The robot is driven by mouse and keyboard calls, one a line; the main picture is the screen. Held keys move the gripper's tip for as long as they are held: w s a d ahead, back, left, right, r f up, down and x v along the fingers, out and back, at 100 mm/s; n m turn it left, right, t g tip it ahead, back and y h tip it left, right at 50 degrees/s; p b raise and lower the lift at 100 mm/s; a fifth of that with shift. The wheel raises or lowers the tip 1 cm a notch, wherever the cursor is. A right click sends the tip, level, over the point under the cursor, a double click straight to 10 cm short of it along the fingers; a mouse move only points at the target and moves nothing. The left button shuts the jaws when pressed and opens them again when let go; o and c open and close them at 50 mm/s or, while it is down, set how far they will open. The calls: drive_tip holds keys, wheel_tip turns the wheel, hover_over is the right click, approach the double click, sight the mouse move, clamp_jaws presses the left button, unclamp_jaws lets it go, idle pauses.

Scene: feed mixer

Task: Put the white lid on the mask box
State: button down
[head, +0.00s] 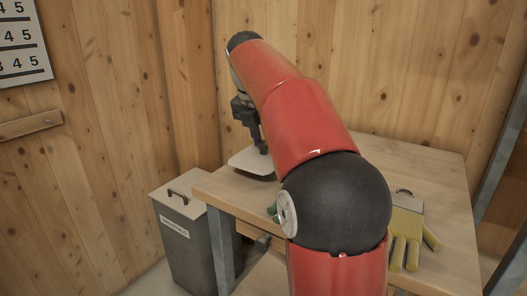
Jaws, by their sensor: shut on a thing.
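The white lid (252,162) is a thin flat plate with rounded corners. It is at the far left part of the wooden table, roughly level. My gripper (262,147) is shut on the lid from above, near its right side. The fingertips are small and dark here, and my red arm hides part of that area. I cannot tell whether the lid touches anything below it. I cannot make out the mask box for sure; my arm covers much of the table's middle.
The wooden table (450,205) has yellow gloves (405,240) at its right, beside a pale item with a dark handle (405,192). A small green object (273,210) shows at the front edge. A grey lidded bin (185,245) stands left of the table. Wooden walls close the back.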

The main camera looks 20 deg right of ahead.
sight(262, 144)
drive_tip(key=shift+f+p, duration=0.3)
drive_tip(key=shift+f, duration=0.9)
drive_tip(key=shift+f, duration=0.2)
drive_tip(key=c, duration=1.2)
unclamp_jaws()
drive_tip(key=shift+r, duration=0.1)
drive_tip(key=shift+f+b, duration=0.25)
drive_tip(key=shift+b, duration=0.35)
drive_tip(key=p+v, duration=0.2)
drive_tip(key=v, duration=0.6)
drive_tip(key=shift+s+a+f, duration=0.1)
drive_tip(key=shift+s, duration=0.2)
